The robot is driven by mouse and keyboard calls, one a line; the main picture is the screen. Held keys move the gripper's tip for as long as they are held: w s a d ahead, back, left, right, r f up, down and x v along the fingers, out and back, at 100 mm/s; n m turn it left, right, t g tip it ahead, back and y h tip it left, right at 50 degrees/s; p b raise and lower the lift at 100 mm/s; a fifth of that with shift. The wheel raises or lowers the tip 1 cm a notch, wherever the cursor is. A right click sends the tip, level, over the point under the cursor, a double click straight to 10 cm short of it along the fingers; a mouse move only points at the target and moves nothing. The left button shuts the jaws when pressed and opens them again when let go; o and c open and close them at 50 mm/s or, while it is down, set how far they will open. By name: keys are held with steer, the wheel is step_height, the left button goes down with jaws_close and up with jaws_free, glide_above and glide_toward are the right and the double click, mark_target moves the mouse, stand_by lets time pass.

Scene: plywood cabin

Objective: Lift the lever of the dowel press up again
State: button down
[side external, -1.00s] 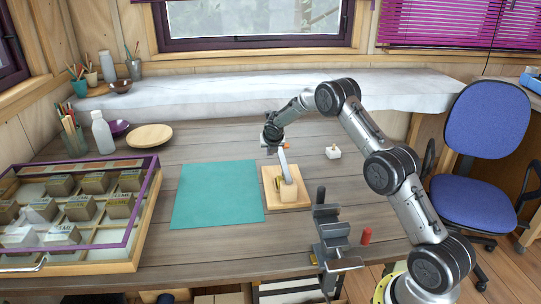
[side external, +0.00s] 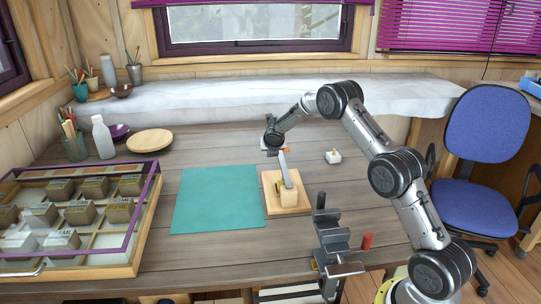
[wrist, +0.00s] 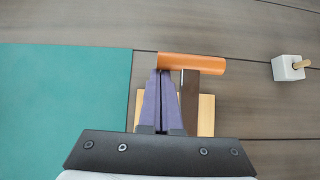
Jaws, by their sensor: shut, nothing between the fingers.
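The dowel press stands on a pale wooden base (side external: 300,207) with a wooden post (side external: 288,196). Its grey lever (side external: 284,168) slants up from the post to an orange crossbar handle (side external: 286,150). In the wrist view the orange handle (wrist: 195,64) lies crosswise and the dark lever bar (wrist: 190,100) runs below it. My gripper (side external: 270,150) is at the handle's left part. In the wrist view its purple fingers (wrist: 161,72) are shut and empty, left of the lever bar, with tips overlapping the handle's left end. I cannot tell whether they touch it.
A teal mat (side external: 216,198) lies left of the press. A small white block with a peg (side external: 333,157) stands right. A grey vise (side external: 335,240) and a red cylinder (side external: 367,242) are at the front right. A purple-edged sample case (side external: 150,205) is at left.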

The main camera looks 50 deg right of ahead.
steer(key=s+a+r+t+h, duration=0.2)
steer(key=s+a+r, duration=0.3)
steer(key=r, duration=0.4)
steer(key=s+a+r+t+h, duration=0.3)
steer(key=s+a+r, duration=0.2)
steer(key=r, duration=0.3)
steer(key=shift+a+r, duration=0.15)
steer(key=shift+r, duration=0.2)
steer(key=shift+f, duration=0.15)
stand_by(1.4)
